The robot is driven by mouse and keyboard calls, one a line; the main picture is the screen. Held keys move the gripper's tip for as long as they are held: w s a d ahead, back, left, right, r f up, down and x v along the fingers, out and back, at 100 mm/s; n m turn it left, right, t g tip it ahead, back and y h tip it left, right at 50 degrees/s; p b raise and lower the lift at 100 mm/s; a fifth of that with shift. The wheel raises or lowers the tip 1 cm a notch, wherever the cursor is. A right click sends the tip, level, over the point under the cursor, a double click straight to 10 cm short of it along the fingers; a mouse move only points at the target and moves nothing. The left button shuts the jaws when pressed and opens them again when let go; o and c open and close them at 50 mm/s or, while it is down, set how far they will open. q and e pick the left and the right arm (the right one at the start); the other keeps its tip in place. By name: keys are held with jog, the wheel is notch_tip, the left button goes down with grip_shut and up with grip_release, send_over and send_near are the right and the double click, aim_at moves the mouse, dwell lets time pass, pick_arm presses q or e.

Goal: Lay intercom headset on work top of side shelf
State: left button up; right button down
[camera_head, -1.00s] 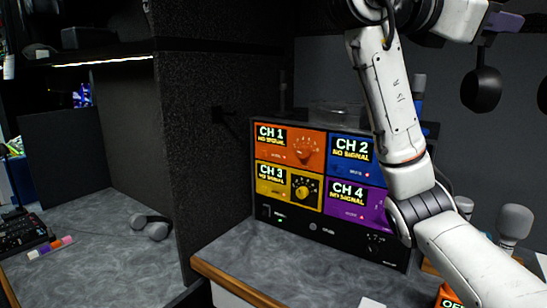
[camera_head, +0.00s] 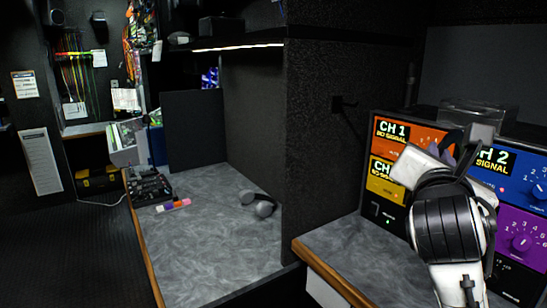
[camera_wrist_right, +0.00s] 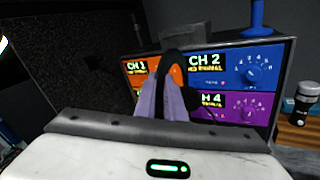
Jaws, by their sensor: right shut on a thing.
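My right gripper (camera_head: 452,150) is raised in front of the monitor rack at the right of the head view. Its lavender fingers (camera_wrist_right: 165,105) are shut on a black thing with an orange patch (camera_wrist_right: 176,68), seen in the wrist view, which looks like the intercom headset. In the head view my wrist mostly hides it. The grey work top (camera_head: 205,250) under the lit shelf lies left of the gripper, beyond a dark partition. A grey two-lobed thing (camera_head: 258,203) lies on it by the partition. My left gripper is not in view.
The dark partition (camera_head: 325,130) stands between the gripper and the work top. The lit shelf (camera_head: 240,45) overhangs the back. A mixer (camera_head: 148,185) and coloured markers (camera_head: 173,205) sit at the left edge. The front middle of the work top is clear.

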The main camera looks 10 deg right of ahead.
jog(key=s+a+f+n+t+y, duration=0.2)
jog(key=a+f+n+y, duration=0.4)
jog(key=f, duration=0.4)
jog(key=s+a+f+n+t+y, duration=0.2)
jog(key=a+f+n+y, duration=0.15)
jog(key=f+y, duration=0.45)
jog(key=s+a+f+n+g+y, duration=0.4)
jog(key=s+a+f+n+y, duration=0.3)
jog(key=s+a+f+y, duration=0.5)
jog(key=w+d+r+m+t+h, duration=0.2)
jog(key=m+h, duration=0.6)
jog(key=h, duration=0.6)
jog(key=d+r+t, duration=0.1)
jog(key=d+t, duration=0.1)
jog(key=d, duration=0.1)
jog(key=shift+m+h, duration=0.3)
jog(key=shift+m, duration=0.05)
